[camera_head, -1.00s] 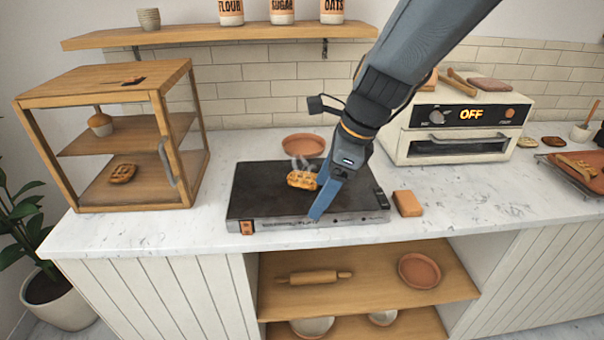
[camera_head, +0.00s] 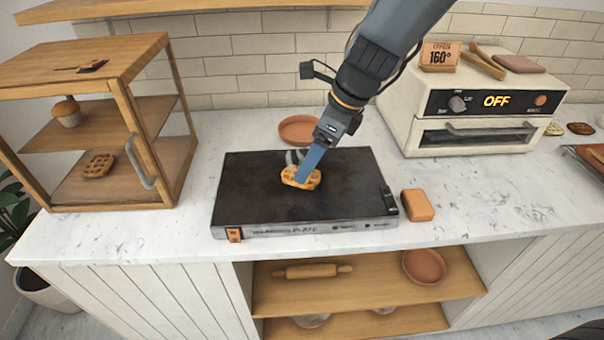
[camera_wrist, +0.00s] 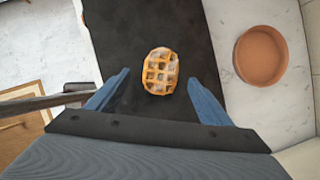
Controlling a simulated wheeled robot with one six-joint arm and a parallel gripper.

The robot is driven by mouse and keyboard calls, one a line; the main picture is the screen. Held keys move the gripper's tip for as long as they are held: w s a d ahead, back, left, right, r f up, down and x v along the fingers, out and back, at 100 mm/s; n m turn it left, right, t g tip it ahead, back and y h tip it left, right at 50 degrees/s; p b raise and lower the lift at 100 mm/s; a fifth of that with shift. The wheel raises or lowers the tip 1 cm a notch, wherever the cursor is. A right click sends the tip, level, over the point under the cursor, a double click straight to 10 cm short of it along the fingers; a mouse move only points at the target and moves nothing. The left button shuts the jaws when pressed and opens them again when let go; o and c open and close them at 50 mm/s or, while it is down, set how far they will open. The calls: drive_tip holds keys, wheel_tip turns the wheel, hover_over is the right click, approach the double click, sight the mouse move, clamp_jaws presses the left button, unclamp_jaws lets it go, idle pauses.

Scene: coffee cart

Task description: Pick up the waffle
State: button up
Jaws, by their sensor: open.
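A golden waffle (camera_head: 301,178) lies on the black top of the warming plate (camera_head: 250,205). In the wrist view the waffle (camera_wrist: 160,71) sits near the middle, just ahead of and between the two blue fingers, with dark plate showing on both sides of it. My gripper (camera_wrist: 157,92) is open and empty. In the head view my gripper (camera_head: 306,166) reaches down to the waffle, and one blue finger covers part of it. Whether a finger touches the waffle cannot be told.
A wooden cabinet (camera_head: 125,88) with a muffin and another waffle (camera_head: 99,165) stands at left. A terracotta dish (camera_head: 298,129) lies behind the plate. An orange block (camera_head: 417,205) is to its right. A white oven (camera_head: 470,105) reading OFF stands at back right.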

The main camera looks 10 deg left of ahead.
drive_tip(key=shift+p+x, duration=0.3)
drive_tip(key=shift+x, duration=2.15)
drive_tip(key=shift+w+f, duration=0.1)
drive_tip(key=shift+w, duration=0.05)
drive_tip(key=c, duration=1.2)
wheel_tip(320, 180, up, 10)
drive_tip(key=shift+f+b, duration=0.2)
drive_tip(key=shift+b, duration=0.35)
